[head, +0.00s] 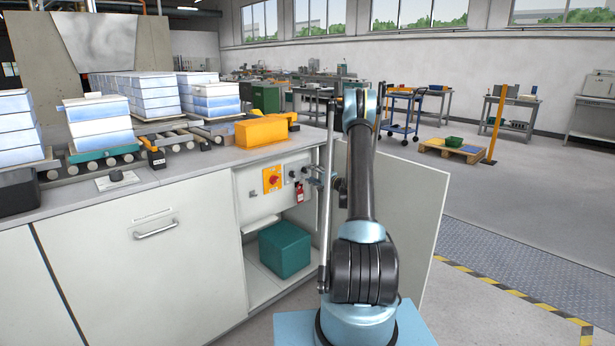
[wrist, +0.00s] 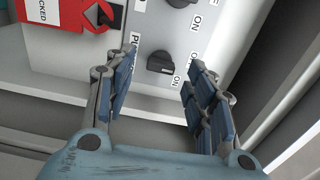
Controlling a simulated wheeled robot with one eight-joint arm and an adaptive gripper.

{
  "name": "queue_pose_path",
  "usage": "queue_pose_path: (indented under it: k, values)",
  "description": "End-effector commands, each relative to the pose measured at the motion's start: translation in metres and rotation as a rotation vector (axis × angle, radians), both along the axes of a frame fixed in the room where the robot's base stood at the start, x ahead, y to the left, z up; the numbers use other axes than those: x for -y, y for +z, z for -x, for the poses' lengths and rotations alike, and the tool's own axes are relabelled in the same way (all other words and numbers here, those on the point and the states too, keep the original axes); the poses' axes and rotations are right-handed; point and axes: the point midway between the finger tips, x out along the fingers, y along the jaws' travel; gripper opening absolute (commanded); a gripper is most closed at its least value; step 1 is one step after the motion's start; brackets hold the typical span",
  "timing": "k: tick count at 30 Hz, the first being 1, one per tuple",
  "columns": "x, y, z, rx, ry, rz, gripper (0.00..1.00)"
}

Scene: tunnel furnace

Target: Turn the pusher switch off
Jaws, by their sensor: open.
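A black rotary knob (wrist: 160,63) sits on the grey control panel (wrist: 147,28) in the wrist view. An "ON" label is beside it; a label starting "PU" is partly hidden by my left finger. My gripper (wrist: 165,58) is open, its fingers on either side of the knob, with no clear contact. A second black knob (wrist: 181,3) is cut off at the top edge. In the head view my gripper (head: 316,180) is at the right end of the panel (head: 263,203), and the knob cannot be made out clearly there.
A red "LOCKED" tag (wrist: 58,12) hangs left of the fingers; it also shows in the head view (head: 299,193), near a yellow plate with a red switch (head: 272,179). The cabinet door (head: 408,195) stands open at right. A green box (head: 285,250) sits below.

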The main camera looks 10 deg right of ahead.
Motion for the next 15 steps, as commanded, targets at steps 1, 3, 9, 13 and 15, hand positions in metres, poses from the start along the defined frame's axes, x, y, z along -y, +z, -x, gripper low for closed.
queue_pose_path:
  k: [1, 3, 9, 13, 15]
  values:
    - [0.007, 0.000, 0.008, 0.000, -0.003, 0.000, 0.50]
    - [0.016, 0.000, 0.020, 0.000, -0.003, 0.000, 0.50]
    - [0.035, -0.001, 0.048, -0.001, -0.001, 0.001, 0.50]
    - [0.044, -0.001, 0.060, -0.001, -0.001, 0.001, 0.50]
    - [0.046, -0.001, 0.064, -0.001, 0.000, 0.001, 0.50]
